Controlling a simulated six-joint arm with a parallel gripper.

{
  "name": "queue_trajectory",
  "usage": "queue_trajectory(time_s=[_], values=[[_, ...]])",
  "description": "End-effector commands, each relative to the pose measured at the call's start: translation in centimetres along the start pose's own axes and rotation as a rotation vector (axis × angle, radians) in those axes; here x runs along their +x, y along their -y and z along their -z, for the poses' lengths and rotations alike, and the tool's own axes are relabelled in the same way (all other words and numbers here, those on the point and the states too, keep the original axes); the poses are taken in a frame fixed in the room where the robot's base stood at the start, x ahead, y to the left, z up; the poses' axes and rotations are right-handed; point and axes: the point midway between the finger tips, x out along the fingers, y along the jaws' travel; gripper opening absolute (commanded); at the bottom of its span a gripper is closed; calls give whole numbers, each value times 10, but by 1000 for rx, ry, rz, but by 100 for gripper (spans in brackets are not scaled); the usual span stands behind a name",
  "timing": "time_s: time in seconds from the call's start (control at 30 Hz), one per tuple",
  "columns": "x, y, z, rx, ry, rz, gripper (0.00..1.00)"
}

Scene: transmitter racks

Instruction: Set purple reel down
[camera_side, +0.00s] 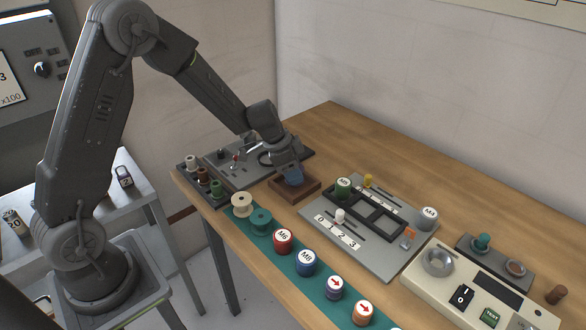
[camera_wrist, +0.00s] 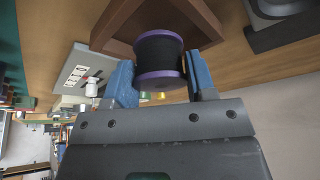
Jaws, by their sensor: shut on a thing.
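The purple reel (camera_wrist: 160,62) has purple flanges and a dark winding. My gripper (camera_wrist: 160,80) is shut on it, with one blue finger on each side. In the side view my gripper (camera_side: 291,175) points down over the small brown wooden tray (camera_side: 312,190), and its fingers hide the reel there. The tray's wall also shows in the wrist view (camera_wrist: 118,22), right beside the reel. The reel is at or within the tray; I cannot tell whether it touches the tray's floor.
A grey panel with dark frames (camera_side: 345,242) lies right of the tray. A green strip (camera_side: 275,253) with several spools and capped reels runs along the front edge. A grey tool board (camera_side: 235,168) is behind left. Bare wood lies behind the tray.

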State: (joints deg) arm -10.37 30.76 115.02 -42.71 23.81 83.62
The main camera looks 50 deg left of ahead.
Motion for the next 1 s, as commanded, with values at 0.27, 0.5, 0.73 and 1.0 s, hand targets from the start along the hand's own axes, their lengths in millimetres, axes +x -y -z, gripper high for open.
queue_trajectory(time_s=[0.27, 0.5, 0.73, 1.0], values=[[8, 0, -3, -1, 1, -1, 28], [10, 0, -4, 0, 1, -1, 56], [10, 0, -4, 0, 1, 0, 76], [7, 0, -3, 0, -1, 1, 76]])
